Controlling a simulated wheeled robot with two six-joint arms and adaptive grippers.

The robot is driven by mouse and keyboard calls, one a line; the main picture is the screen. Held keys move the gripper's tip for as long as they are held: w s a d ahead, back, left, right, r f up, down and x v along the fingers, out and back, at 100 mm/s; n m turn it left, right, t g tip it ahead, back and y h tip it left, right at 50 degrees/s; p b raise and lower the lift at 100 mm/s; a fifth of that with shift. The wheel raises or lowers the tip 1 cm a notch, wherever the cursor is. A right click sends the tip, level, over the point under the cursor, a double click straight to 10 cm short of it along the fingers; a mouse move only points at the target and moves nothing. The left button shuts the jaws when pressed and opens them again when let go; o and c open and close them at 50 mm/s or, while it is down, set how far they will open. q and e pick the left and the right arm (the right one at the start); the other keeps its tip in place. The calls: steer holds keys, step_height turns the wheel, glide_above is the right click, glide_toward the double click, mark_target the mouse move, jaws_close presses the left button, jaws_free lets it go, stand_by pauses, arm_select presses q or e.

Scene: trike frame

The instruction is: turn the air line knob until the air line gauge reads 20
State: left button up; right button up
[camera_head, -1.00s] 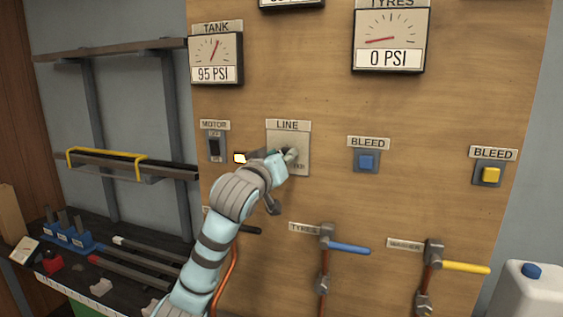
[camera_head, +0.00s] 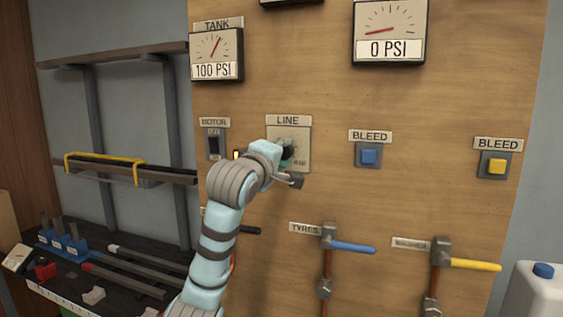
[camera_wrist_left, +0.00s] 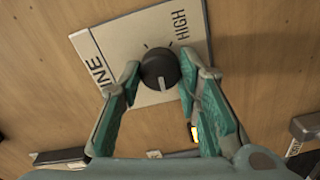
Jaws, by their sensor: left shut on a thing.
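The air line knob is a round black knob (camera_wrist_left: 160,72) with a pale pointer mark, on a white plate (camera_wrist_left: 142,36) lettered LINE and HIGH. In the head view this LINE plate (camera_head: 302,135) is on the wooden panel, with the knob mostly hidden by my gripper. My left gripper (camera_wrist_left: 160,78) is shut on the knob, one fingertip on each side. The pointer mark faces the lower part of the wrist view, away from HIGH. A gauge (camera_head: 292,3) above the LINE plate is cut off by the top edge, so its reading is hidden. My right gripper is not in view.
The tank gauge (camera_head: 216,54) reads 100 PSI and the tyres gauge (camera_head: 389,33) 0 PSI. A motor switch (camera_head: 214,144) is left of the plate, a blue bleed button (camera_head: 369,156) right. Blue (camera_head: 352,247) and yellow (camera_head: 475,265) valve handles stick out below.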

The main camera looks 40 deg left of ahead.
arm_select(q)
steer(key=shift+n+b, duration=0.55)
steer(key=shift+n, duration=0.45)
steer(key=o, duration=1.1)
steer(key=shift+o, duration=0.2)
steer(key=v, duration=1.2)
steer(key=shift+w, duration=0.1)
